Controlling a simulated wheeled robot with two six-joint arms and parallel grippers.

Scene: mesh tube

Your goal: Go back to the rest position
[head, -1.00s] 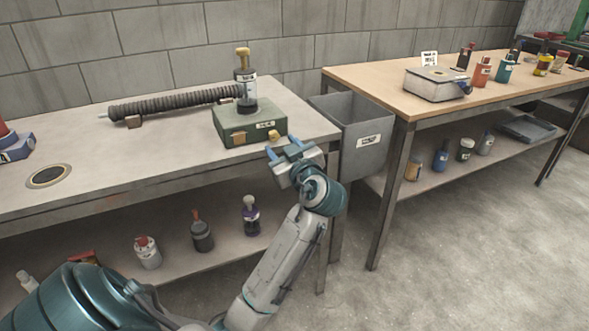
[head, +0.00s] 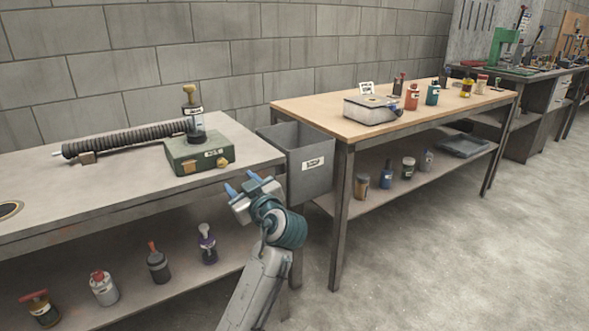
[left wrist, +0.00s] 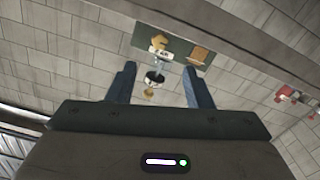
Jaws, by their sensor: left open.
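My left gripper (head: 241,187) is open and empty in the head view, in front of the grey table's right end. Its two blue fingers stand apart in the left wrist view (left wrist: 160,78). A dark ribbed mesh tube (head: 125,138) lies on the table to the left of the box. The green box also shows between and beyond the fingers in the left wrist view (left wrist: 177,50). My right gripper is not in view.
A grey bin (head: 309,178) hangs between the grey table (head: 80,190) and a wooden-topped bench (head: 330,112). Several bottles stand on the bench and lower shelves. A green machine (head: 500,48) stands at the far right. The floor (head: 440,260) at right is clear.

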